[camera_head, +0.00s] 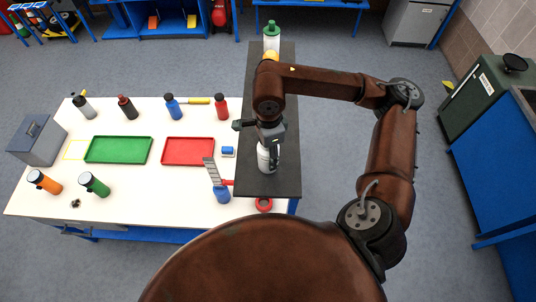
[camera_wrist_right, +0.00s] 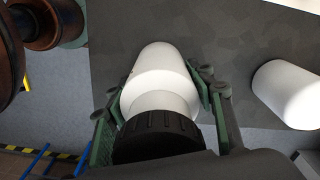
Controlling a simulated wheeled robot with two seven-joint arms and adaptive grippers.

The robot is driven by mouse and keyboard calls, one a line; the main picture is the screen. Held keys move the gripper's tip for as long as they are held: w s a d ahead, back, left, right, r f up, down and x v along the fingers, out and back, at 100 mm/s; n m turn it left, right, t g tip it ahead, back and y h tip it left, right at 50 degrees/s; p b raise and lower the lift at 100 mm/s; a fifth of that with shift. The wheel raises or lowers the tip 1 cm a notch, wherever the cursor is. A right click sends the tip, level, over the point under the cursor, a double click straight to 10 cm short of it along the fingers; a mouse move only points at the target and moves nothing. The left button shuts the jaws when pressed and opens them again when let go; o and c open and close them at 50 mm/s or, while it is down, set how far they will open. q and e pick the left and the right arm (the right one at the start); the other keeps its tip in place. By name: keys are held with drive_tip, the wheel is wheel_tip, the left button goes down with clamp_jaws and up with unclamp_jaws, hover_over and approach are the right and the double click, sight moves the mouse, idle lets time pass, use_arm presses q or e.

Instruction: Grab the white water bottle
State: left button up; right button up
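A white bottle (camera_head: 265,161) stands on the dark strip at the right of the table, partly hidden by my right gripper (camera_head: 270,146). In the right wrist view the white bottle (camera_wrist_right: 162,82) with a black ridged cap (camera_wrist_right: 157,136) lies between the two green-padded fingers of my right gripper (camera_wrist_right: 160,100). The pads are close on both sides of it; I cannot tell whether they press on it. A second white rounded object (camera_wrist_right: 287,94) shows at the right of the wrist view, apart from the gripper. My left gripper is not in view.
A white bottle with a green cap (camera_head: 271,38) stands at the far end of the dark strip (camera_head: 262,185). Green (camera_head: 118,150) and red (camera_head: 187,151) trays and several coloured bottles are on the white table. A blue holder (camera_head: 221,194) and a red ring (camera_head: 264,204) are near the front.

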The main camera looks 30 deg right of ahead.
drive_tip(key=c, duration=0.7)
drive_tip(key=shift+c, duration=0.2)
